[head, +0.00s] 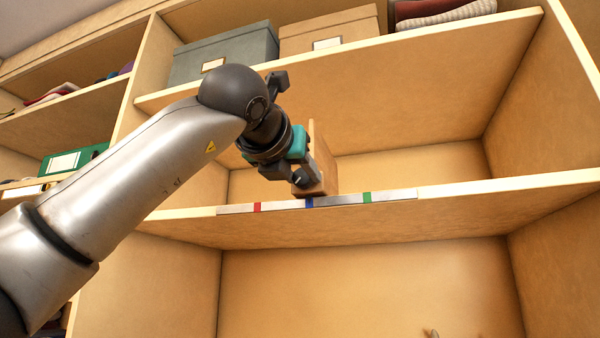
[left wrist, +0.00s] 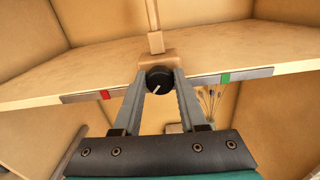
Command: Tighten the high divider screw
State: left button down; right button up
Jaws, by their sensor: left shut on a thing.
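The wooden divider (head: 326,158) stands upright on the high shelf, at the blue mark of the marked strip (head: 340,200). In the left wrist view the divider (left wrist: 156,42) rises behind its wooden foot. The screw is a round black knob (left wrist: 159,79) on the front of the foot, with a slanted white line on its face. My left gripper (left wrist: 159,84) has one finger on each side of the knob and is shut on it. In the head view my left gripper (head: 302,178) largely hides the knob. My right gripper is in neither view.
The strip also bears a red mark (head: 257,207) and a green mark (head: 367,197). The shelf (head: 470,193) is bare right of the divider. Above, a grey box (head: 225,52) and a tan box (head: 328,31) stand beside folded clothes (head: 445,13).

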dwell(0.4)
pick_arm(q)
jog(key=m+p, duration=0.1)
jog(key=m, duration=0.5)
jog(key=m+p, duration=0.1)
jog(key=m, duration=0.3)
jog(key=shift+d, duration=0.1)
jog(key=m+p, duration=0.1)
jog(key=m, duration=0.2)
jog(key=shift+s+m, duration=0.1)
jog(key=shift+m, duration=0.3)
jog(key=m, duration=0.3)
jog(key=shift+f+m+p, duration=0.1)
jog(key=shift+m+p, duration=0.2)
jog(key=shift+p, duration=0.05)
jog(key=m+p, duration=0.1)
jog(key=m, duration=0.2)
jog(key=shift+m, duration=0.3)
jog(key=m+p, duration=0.1)
jog(key=m, duration=0.5)
jog(key=shift+f+p, duration=0.2)
jog(key=shift+p, duration=0.1)
jog(key=shift+m, duration=0.3)
jog(key=shift+c, duration=2.2)
grip_release()
